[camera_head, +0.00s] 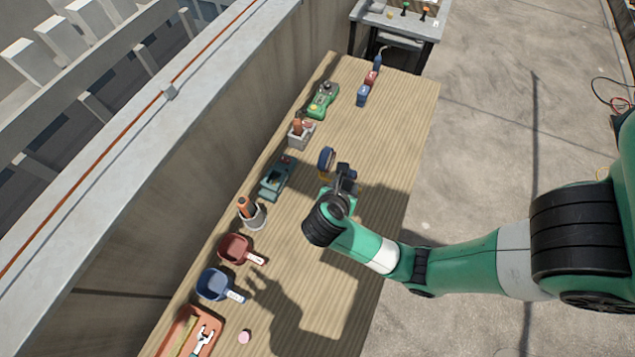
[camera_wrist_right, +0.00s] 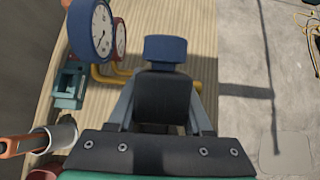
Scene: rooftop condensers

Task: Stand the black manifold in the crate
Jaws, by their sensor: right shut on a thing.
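My right gripper (camera_head: 342,180) comes in from the right and is over the middle of the wooden table. In the right wrist view its grey fingers are shut on the black manifold (camera_wrist_right: 163,98). The manifold has a blue end piece (camera_wrist_right: 165,50), brass pipes (camera_wrist_right: 105,78), a blue-rimmed gauge (camera_wrist_right: 92,28) and a red-rimmed gauge (camera_wrist_right: 119,38) out to the left. In the head view the blue gauge (camera_head: 326,158) shows beside the gripper. My left gripper is not in view.
Along the table's wall side stand a grey holder (camera_head: 300,139), a green device (camera_head: 322,101), a cup with tools (camera_head: 256,217), red (camera_head: 235,249) and blue (camera_head: 212,284) scoops and an orange tray (camera_head: 166,345). Small bottles (camera_head: 363,95) stand at the far end. The table's right side (camera_head: 405,125) is clear.

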